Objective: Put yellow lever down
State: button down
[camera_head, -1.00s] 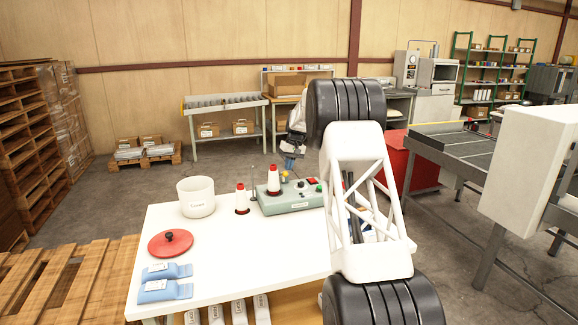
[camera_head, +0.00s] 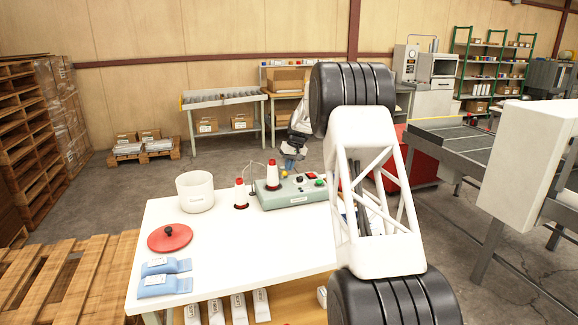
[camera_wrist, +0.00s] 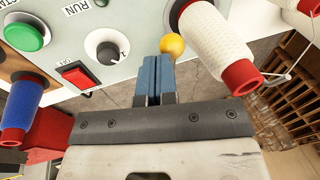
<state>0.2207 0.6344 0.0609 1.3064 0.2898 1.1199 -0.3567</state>
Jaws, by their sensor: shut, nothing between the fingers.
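The yellow lever's round knob (camera_wrist: 172,45) shows in the wrist view, just beyond my fingertips at the edge of the control panel. It is also small in the head view (camera_head: 284,174), on the grey-green machine (camera_head: 292,192). My gripper (camera_wrist: 158,62) has its blue fingers shut together and empty, with their tips close beside and below the knob. I cannot tell whether they touch it. The lever's stem is mostly hidden behind the fingers. In the head view my gripper (camera_head: 290,160) is above the machine's back edge.
Near my fingers are a white thread spool (camera_wrist: 215,45), a round dial (camera_wrist: 104,47), a red switch (camera_wrist: 76,75), a green button (camera_wrist: 28,32) and a blue spool (camera_wrist: 22,108). A white pot (camera_head: 196,192) and red lid (camera_head: 170,238) are on the white table (camera_head: 230,240).

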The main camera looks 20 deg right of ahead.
jog(key=shift+r, duration=0.25)
jog(key=shift+r, duration=0.55)
dwell(0.4)
jog(key=w+d+v, duration=0.1)
jog(key=d+v, duration=0.1)
jog(key=v, duration=1)
jog(key=shift+d, duration=0.15)
